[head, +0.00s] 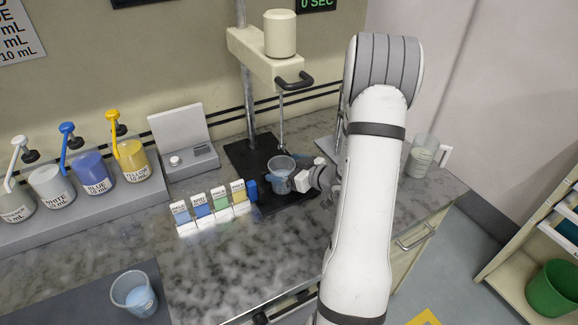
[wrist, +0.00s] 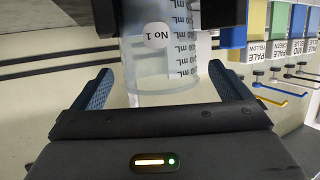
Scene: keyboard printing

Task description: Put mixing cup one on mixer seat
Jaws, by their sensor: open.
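The mixing cup (head: 281,172), a clear cup with pale blue-grey content, stands upright on the black mixer base (head: 240,155) below the stirring rod (head: 281,125). The wrist view shows this cup (wrist: 160,65) with a "No 1" label and mL marks, upside down in the picture. My gripper (wrist: 160,78) is open, with its blue finger pads apart on the left and right of the cup and visible gaps to its wall. In the head view my gripper (head: 303,180) is at the cup's right side, partly hidden by my arm. The exact seat under the cup is hidden.
The mixer head (head: 263,62) overhangs the cup. Colour-labelled blocks (head: 212,206) stand just left of it. A second cup (head: 135,295) is on the dark mat at front left. Pump bottles (head: 92,174) line the left, a handled jug (head: 423,157) the right.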

